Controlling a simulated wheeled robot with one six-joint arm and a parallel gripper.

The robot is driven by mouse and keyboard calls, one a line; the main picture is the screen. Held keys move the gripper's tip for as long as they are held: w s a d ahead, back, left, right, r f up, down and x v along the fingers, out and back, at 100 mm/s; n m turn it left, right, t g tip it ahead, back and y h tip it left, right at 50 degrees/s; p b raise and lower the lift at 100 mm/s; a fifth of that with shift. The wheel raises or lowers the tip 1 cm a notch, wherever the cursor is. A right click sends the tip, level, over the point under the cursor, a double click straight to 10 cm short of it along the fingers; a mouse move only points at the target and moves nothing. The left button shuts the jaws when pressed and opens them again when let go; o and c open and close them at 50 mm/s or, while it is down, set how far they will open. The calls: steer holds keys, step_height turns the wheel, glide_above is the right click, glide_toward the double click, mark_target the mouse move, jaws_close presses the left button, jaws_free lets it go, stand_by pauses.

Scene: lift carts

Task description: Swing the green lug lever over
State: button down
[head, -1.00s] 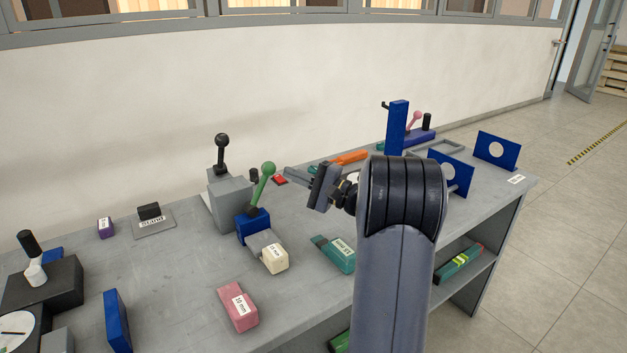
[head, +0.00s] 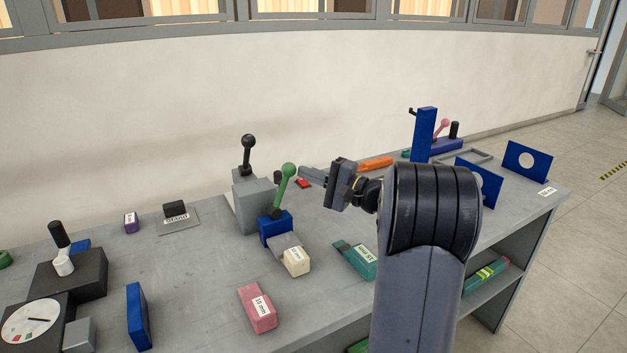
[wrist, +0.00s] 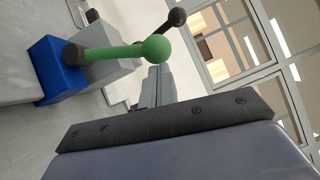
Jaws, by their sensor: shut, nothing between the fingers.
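The green lug lever (head: 283,185) has a round green knob and a green stem rising from a dark pivot on a blue block (head: 276,228). It leans slightly to the right in the head view. In the wrist view the green lever (wrist: 115,51) lies across the upper left, with its knob toward the middle. My gripper (head: 303,172) is shut and empty, just right of the knob with its fingers pointing left. In the wrist view the finger end (wrist: 152,88) shows just below the knob. I cannot tell whether they touch.
A black-knobbed lever (head: 248,153) on a grey block (head: 254,203) stands behind left. A cream block (head: 297,262), a green block (head: 362,262) and a pink block (head: 257,308) lie in front. A blue post (head: 423,134) stands at the right.

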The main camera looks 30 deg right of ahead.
steer(key=a+r+n+g+h+b, duration=0.3)
steer(key=a+n+b, duration=0.2)
steer(key=a, duration=0.5)
steer(key=shift+s+a+n+g+h, duration=0.15)
steer(key=shift+a+n+g+h, duration=0.2)
steer(key=shift+n, duration=0.55)
